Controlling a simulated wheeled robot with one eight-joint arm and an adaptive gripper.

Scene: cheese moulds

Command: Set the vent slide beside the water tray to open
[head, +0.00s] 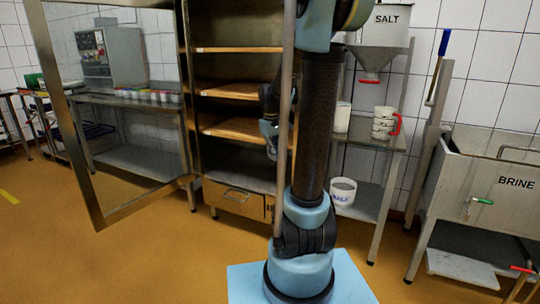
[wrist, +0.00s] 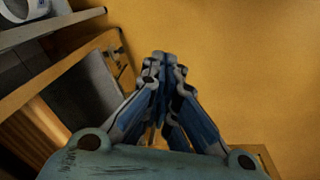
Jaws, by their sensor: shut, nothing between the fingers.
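The water tray (head: 236,198) looks to be the metal drawer front with a bar handle low in the cabinet. To its right is a small panel, apparently the vent slide (head: 268,207), partly cut off by a metal upright; its setting is too small to tell. My gripper (head: 271,152) hangs in front of the cabinet above this panel, partly hidden by the upright and my arm. In the wrist view my gripper (wrist: 161,58) points down toward the floor, fingers together and empty, apart from the cabinet edge at left.
The cabinet's glass door (head: 120,100) stands open at left. A metal upright (head: 286,110) runs close to my arm. Wooden shelves (head: 240,130) fill the cabinet. A white bucket (head: 343,191) sits under the right bench. The orange floor (head: 150,255) in front is clear.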

